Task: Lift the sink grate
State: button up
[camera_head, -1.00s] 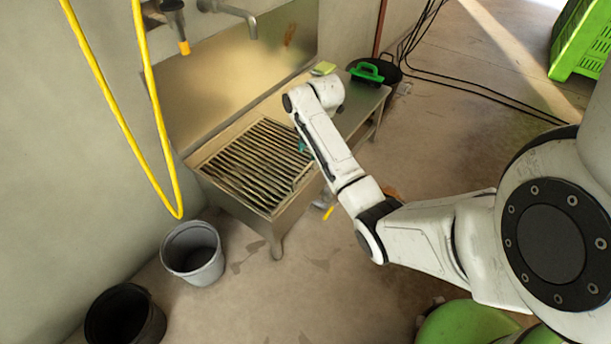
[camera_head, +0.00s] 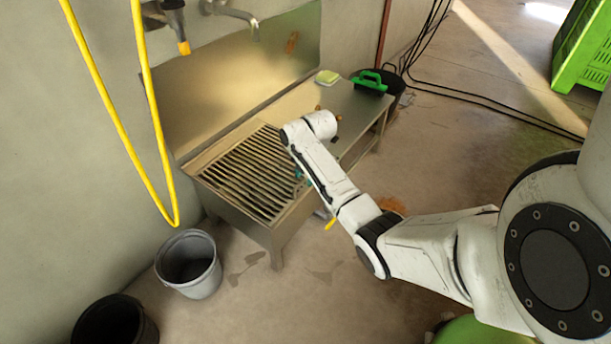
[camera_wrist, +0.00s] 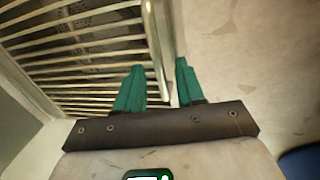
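The sink grate (camera_head: 250,172) is a rack of parallel metal slats lying in the left part of the metal sink (camera_head: 245,222). In the wrist view the grate (camera_wrist: 85,50) fills the upper left, with a metal edge bar on its right. My gripper (camera_wrist: 159,64) has two teal fingers, open with a gap between them. The left finger is over the slat ends and the right finger is beyond the bar, so the bar runs between them. I cannot tell whether they touch it. In the head view my wrist largely hides the gripper at the sink's right side.
A yellow-green sponge (camera_head: 327,77) and a green-handled tool (camera_head: 369,81) lie on the sink's right-hand top. A yellow hose (camera_head: 155,135) hangs at the left. A grey bucket (camera_head: 190,265) and a black bucket (camera_head: 115,322) stand on the floor. A green crate (camera_head: 585,50) is far right.

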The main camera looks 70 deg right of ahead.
jog(key=shift+c, duration=0.5)
grip_shut()
jog(key=shift+r, duration=0.1)
